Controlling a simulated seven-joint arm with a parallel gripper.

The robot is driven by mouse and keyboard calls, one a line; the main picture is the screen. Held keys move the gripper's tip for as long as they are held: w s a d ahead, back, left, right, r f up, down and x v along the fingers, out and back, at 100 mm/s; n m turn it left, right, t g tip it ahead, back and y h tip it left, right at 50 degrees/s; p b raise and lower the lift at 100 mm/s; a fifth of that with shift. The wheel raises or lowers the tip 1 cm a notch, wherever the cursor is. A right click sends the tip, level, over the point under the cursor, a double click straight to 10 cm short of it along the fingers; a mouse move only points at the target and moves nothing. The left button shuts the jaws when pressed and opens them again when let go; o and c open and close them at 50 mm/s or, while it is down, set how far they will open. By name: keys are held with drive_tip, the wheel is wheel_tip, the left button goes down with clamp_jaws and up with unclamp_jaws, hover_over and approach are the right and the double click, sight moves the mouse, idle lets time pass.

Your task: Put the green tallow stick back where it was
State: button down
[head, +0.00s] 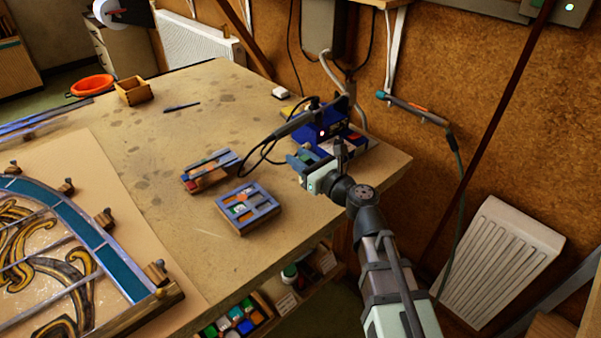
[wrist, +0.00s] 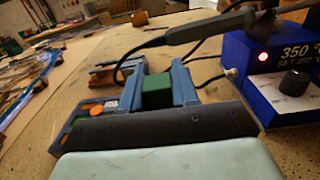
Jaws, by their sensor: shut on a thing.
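My gripper (head: 299,163) is shut on the green tallow stick (wrist: 156,92), whose end shows between the two blue fingers (wrist: 157,80) in the wrist view. The stick cannot be made out clearly in the head view. My gripper is above the right part of the bench, in front of the soldering station. A blue compartmented tray (head: 235,197) lies on the bench to the left of my gripper, apart from it. It holds a few small pieces, one orange and one whitish. Part of the tray also shows in the wrist view (wrist: 69,131), partly hidden by my gripper.
The blue soldering station (wrist: 250,85) with a lit display stands close to my gripper, its iron and black cable (head: 268,146) nearby. A holder with strips (head: 207,178) lies behind the tray. The leaded panel (head: 80,235) fills the left. The bench middle is clear.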

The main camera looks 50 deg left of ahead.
drive_tip(key=shift+f, duration=2.15)
drive_tip(key=shift+f, duration=0.1)
drive_tip(key=c, duration=0.8)
unclamp_jaws()
drive_tip(key=shift+c, duration=0.2)
drive_tip(key=shift+d, duration=3.8)
